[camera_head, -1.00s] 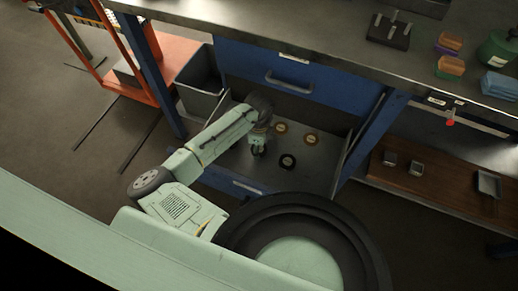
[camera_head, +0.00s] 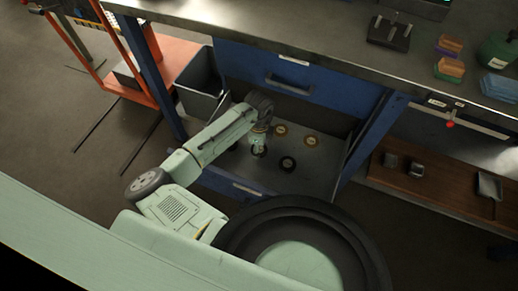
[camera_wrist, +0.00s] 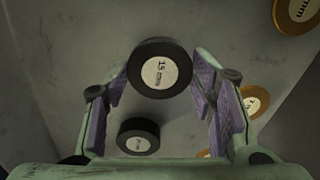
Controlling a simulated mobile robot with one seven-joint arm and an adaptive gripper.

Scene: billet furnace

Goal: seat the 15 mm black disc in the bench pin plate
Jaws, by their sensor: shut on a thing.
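A black disc (camera_wrist: 142,75) with a white "15 mm" label is between the fingertips of my gripper (camera_wrist: 160,82) in the wrist view. The gripper is shut on its sides, label facing the camera. In the head view my gripper (camera_head: 259,149) is low over the open drawer, and the held disc is too small to make out clearly. A dark plate with upright pins (camera_head: 389,34), apparently the bench pin plate, stands on the bench top at the upper right, well away from my gripper.
Another black disc (camera_head: 288,164) lies in the drawer (camera_head: 310,178), right of my gripper. Gold discs (camera_head: 312,141) lie behind it. A second black disc (camera_wrist: 138,135) shows below the held one in the wrist view. The bench edge overhangs the drawer. A grey bin (camera_head: 203,100) stands left.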

